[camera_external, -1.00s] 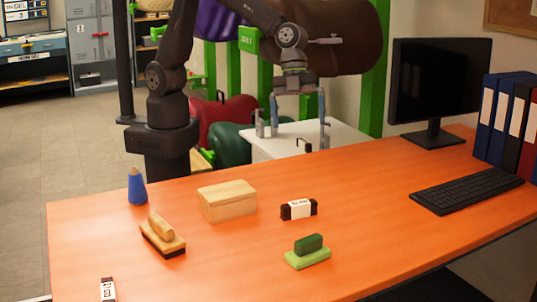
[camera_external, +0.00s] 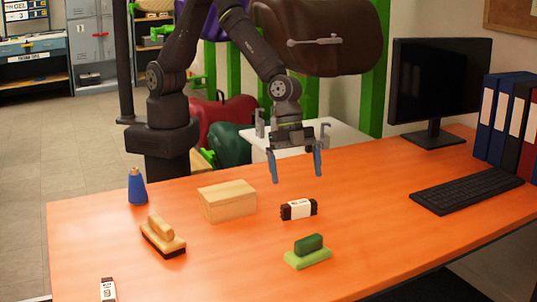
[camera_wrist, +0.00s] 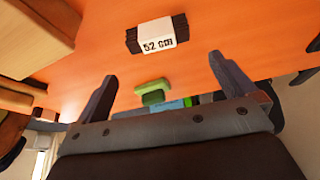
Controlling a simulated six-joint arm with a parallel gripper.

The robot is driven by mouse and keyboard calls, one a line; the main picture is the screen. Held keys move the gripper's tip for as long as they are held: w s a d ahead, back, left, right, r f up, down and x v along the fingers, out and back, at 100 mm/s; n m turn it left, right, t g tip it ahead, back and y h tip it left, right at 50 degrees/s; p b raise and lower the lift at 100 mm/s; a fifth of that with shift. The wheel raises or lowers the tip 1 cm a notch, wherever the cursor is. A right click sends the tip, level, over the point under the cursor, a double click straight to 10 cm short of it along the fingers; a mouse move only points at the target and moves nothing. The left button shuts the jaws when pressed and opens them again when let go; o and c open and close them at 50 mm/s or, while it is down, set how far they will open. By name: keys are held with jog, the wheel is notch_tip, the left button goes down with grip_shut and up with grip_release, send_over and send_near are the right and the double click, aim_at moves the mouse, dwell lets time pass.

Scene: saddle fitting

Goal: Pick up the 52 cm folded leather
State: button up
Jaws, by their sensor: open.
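The 52 cm folded leather (camera_external: 299,209) is a small dark brown bundle with a white paper band. It lies on the orange table, right of the wooden box. In the wrist view the folded leather (camera_wrist: 157,34) shows its band reading "52 cm". My gripper (camera_external: 297,174) is open and empty, fingers pointing down, above and slightly behind the leather. The fingers of my gripper (camera_wrist: 163,70) are spread apart in the wrist view, with the leather beyond their tips. Nothing touches the leather.
A wooden box (camera_external: 227,201) stands left of the leather, and a green block-handled tool (camera_external: 308,251) lies in front. A wooden brush (camera_external: 162,237), a blue cone (camera_external: 137,187) and another banded leather (camera_external: 108,290) are farther left. A keyboard (camera_external: 467,191) and monitor (camera_external: 438,90) stand right.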

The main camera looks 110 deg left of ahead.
aim_at(299, 202)
jog(key=x, duration=0.3)
jog(key=shift+w+d+f, duration=0.1)
jog(key=shift+f, duration=0.2)
jog(key=shift+s+x, duration=0.1)
jog(key=shift+x, duration=1.2)
jog(key=shift+s+x, duration=0.15)
jog(key=shift+x, duration=1.2)
jog(key=shift+a+f, duration=0.1)
jog(key=shift+a, duration=0.1)
jog(key=shift+c, duration=0.2)
jog(key=c, duration=0.8)
